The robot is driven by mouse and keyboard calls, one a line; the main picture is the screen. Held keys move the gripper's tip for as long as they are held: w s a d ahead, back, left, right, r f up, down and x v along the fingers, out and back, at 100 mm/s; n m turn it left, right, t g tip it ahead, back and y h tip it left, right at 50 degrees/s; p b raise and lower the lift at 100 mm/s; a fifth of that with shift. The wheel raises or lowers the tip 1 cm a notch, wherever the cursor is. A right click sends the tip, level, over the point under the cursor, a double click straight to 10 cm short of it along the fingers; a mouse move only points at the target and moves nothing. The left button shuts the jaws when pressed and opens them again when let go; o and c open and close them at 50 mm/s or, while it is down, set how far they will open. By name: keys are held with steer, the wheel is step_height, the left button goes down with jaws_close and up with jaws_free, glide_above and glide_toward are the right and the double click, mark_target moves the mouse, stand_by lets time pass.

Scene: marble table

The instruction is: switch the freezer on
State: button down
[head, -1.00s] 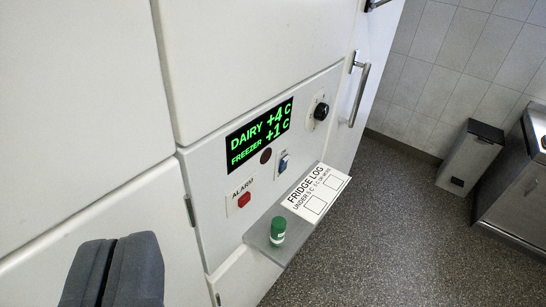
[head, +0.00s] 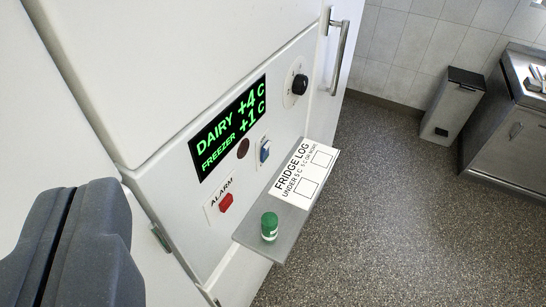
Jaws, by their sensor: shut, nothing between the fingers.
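The white freezer front (head: 180,60) carries a control panel. Its display (head: 229,127) reads DAIRY +4 C and FREEZER +1 C in green. A small blue rocker switch (head: 265,151) sits on a light plate below the display's right part; its label is too small to read. A dark round lamp (head: 243,149) is left of it and looks unlit. A red ALARM button (head: 226,203) is at the lower left. A black knob (head: 300,85) is at the upper right. My gripper (head: 75,215) is shut and empty at the lower left, apart from the panel and left of the switch.
A grey shelf (head: 247,238) juts out below the panel, holding a green-capped bottle (head: 269,226) and a FRIDGE LOG card (head: 304,174). A metal door handle (head: 339,55) is at the upper right. A bin (head: 451,105) and a steel counter (head: 505,135) stand beyond open floor.

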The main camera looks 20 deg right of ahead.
steer(key=w+d+f+m+t+h, duration=0.1)
steer(key=w+d+f+m, duration=0.4)
steer(key=w+d+f, duration=0.35)
steer(key=w+d+f+m+h, duration=0.1)
steer(key=w+d+f+m, duration=0.4)
steer(key=w+f, duration=0.5)
steer(key=d+f+m+t, duration=0.1)
steer(key=d+f+m, duration=0.3)
steer(key=f, duration=0.5)
steer(key=d+f+m+t+p, duration=0.1)
steer(key=d+f+m, duration=0.3)
steer(key=f, duration=0.6)
steer(key=shift+d+f+m, duration=0.15)
steer(key=shift+d+m, duration=0.1)
steer(key=shift+m, duration=0.45)
steer(key=shift+w, duration=0.1)
steer(key=b, duration=0.1)
glide_toward(266, 152)
steer(key=w+d, duration=0.4)
steer(key=d, duration=0.1)
steer(key=w+a, duration=0.1)
steer(key=w+a+b, duration=0.1)
steer(key=w, duration=0.1)
steer(key=shift+a+r, duration=0.15)
steer(key=shift+r, duration=0.1)
